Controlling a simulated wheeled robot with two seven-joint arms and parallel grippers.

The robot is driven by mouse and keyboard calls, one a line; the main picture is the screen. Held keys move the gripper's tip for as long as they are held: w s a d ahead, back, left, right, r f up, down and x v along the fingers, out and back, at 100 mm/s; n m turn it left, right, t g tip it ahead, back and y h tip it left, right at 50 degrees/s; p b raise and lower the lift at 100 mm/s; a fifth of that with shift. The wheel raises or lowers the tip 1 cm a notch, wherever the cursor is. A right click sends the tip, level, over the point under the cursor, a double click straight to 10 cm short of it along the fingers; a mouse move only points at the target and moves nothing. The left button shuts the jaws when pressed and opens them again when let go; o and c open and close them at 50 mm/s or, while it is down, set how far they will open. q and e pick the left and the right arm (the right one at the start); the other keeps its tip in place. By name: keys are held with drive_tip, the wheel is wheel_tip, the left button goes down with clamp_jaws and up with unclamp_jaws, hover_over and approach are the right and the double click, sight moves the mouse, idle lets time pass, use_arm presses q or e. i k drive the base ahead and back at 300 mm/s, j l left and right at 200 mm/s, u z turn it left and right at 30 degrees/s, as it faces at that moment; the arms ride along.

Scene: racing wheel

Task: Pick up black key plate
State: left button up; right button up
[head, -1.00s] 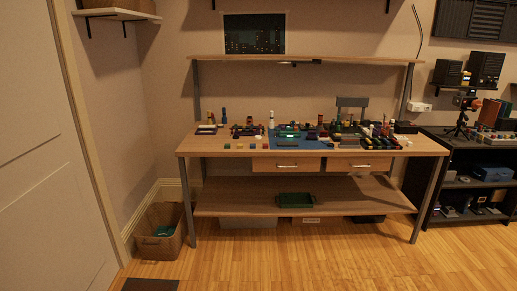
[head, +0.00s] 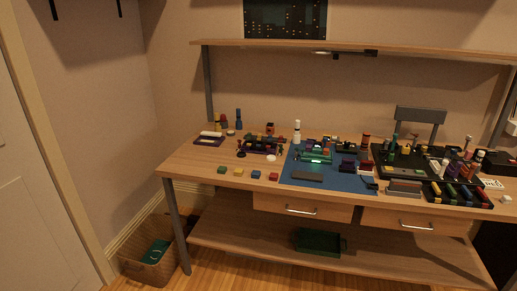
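I cannot tell for sure which thing is the black key plate. A flat dark rectangular piece (head: 307,173) lies on the front left part of the blue mat (head: 345,183) on the workbench. Another dark grey block-like piece (head: 404,188) sits near the bench's front edge, right of the mat. A large black tray (head: 385,176) with many small parts stands behind that piece. Neither of my grippers is in view.
The wooden workbench (head: 200,172) has two drawers under its front edge. Small coloured blocks (head: 239,173) lie in a row at the front left. A shelf (head: 400,56) hangs above. A basket (head: 150,268) stands on the floor at left.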

sight(257, 144)
drive_tip(key=i+l+z, duration=0.3)
drive_tip(key=i+l, duration=0.3)
drive_tip(key=i+l+z, duration=0.25)
drive_tip(key=i+l, duration=0.2)
drive_tip(key=i, duration=0.2)
